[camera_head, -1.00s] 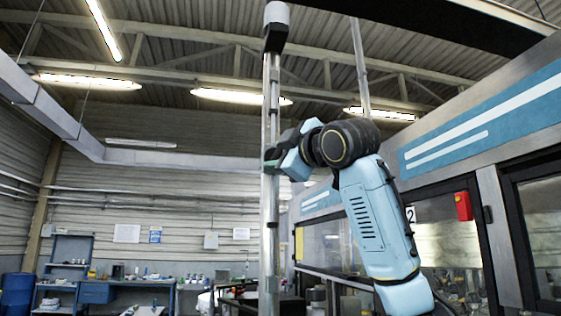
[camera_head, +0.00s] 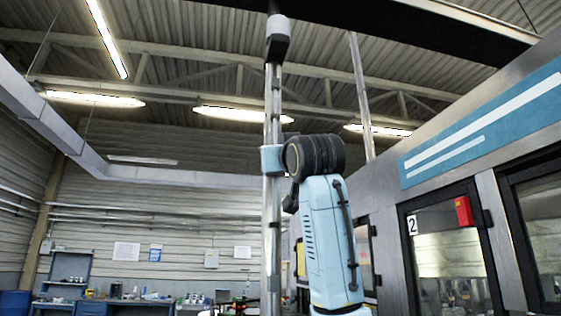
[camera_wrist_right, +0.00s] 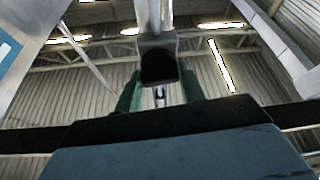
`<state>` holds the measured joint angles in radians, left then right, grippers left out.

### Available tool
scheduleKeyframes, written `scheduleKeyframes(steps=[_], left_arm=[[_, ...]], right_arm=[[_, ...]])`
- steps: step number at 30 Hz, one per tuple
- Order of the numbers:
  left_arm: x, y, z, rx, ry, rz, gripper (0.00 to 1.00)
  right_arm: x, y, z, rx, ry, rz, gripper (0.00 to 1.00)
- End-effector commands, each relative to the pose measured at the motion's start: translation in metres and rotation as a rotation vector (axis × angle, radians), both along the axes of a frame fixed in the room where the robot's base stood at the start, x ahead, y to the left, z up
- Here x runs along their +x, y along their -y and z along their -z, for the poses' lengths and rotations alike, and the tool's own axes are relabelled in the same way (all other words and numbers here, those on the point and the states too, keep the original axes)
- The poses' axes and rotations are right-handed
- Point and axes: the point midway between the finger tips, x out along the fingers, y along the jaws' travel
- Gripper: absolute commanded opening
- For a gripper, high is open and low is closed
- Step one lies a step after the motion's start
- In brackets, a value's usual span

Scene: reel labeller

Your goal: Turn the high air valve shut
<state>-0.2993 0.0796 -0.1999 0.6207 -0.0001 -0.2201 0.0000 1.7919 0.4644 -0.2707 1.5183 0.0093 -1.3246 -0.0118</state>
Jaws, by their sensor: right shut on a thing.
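A vertical metal pipe (camera_head: 273,215) stands in the middle of the head view. A grey and black block (camera_head: 278,38) sits high on it and shows in the right wrist view (camera_wrist_right: 157,58). My right arm rises from below, and its light-blue wrist end is at the pipe, below the block. The right gripper (camera_wrist_right: 160,92) shows in the wrist view as two green fingers. It is shut on a small, pale metal part (camera_wrist_right: 160,97), seemingly the valve's handle, mostly hidden. In the head view the fingers and valve are hidden behind my wrist. My left gripper is out of view.
A machine with a blue-striped top panel (camera_head: 485,130) and dark-framed doors fills the right side. A red box (camera_head: 464,211) is on its front. A workbench (camera_head: 130,306) stands far back left. Open air surrounds the pipe's left side.

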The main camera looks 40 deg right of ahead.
Motion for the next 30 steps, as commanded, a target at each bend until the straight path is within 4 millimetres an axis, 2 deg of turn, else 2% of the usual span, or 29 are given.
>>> scheduleKeyframes(steps=[12,28,29,30], left_arm=[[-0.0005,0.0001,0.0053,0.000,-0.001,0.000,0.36],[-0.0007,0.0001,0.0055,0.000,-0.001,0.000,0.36],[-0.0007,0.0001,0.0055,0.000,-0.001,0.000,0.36],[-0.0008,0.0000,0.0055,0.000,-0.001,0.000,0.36]], right_arm=[[0.0011,-0.0012,0.0007,0.153,0.082,0.000,0.17],[0.0007,-0.0009,0.0000,0.173,0.094,0.000,0.17],[0.0007,-0.0009,0.0000,0.173,0.094,0.000,0.42],[0.0007,-0.0009,0.0000,0.172,0.094,0.000,0.47]])
